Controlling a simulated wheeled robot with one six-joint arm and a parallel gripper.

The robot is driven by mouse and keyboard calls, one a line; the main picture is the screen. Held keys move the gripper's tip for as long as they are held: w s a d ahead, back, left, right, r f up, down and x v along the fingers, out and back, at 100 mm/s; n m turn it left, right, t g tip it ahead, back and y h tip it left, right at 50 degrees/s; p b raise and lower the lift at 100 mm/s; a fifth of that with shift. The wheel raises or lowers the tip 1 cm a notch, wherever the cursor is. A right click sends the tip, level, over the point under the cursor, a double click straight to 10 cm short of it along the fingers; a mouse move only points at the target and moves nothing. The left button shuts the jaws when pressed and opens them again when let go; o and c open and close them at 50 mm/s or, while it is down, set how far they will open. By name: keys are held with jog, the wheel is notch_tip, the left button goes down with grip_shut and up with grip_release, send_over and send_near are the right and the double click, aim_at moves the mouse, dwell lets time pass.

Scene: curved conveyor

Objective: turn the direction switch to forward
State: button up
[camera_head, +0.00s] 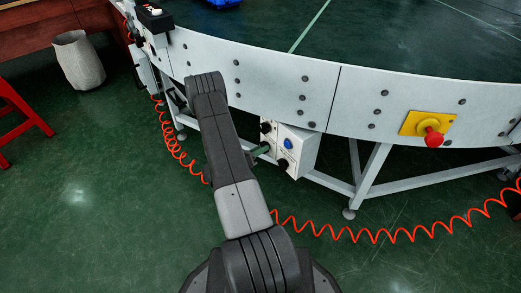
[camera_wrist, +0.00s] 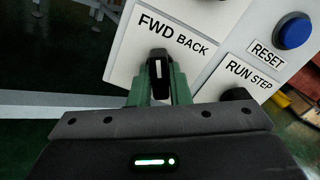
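The direction switch (camera_wrist: 158,72) is a black knob with a white mark, on a white panel below the label FWD BACK. Its mark points roughly straight up in the wrist view, toward the FWD word. The green fingers of my gripper (camera_wrist: 159,88) stand on both sides of the knob, close against it with no clear gap. In the head view the control box (camera_head: 303,148) hangs under the conveyor edge. A green part of my gripper (camera_head: 261,151) shows at its left side, and my arm hides much of the rest.
A blue RESET button (camera_wrist: 293,31) and the RUN STEP knob (camera_wrist: 235,95) sit close by on the same box. The conveyor's white side (camera_head: 290,85) runs above. A red emergency button (camera_head: 433,137) is at right. An orange coiled cable (camera_head: 400,235) hangs below.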

jog(key=o, duration=0.4)
jog(key=shift+o, duration=0.2)
jog(key=shift+a, duration=0.1)
jog(key=p+v, duration=0.3)
jog(key=v, duration=1)
jog(key=shift+s+a, duration=0.3)
jog(key=shift+d, duration=0.1)
jog(key=b+x, duration=0.3)
jog(key=x, duration=1)
jog(key=shift+w+d, duration=0.3)
jog(key=shift+a, duration=0.1)
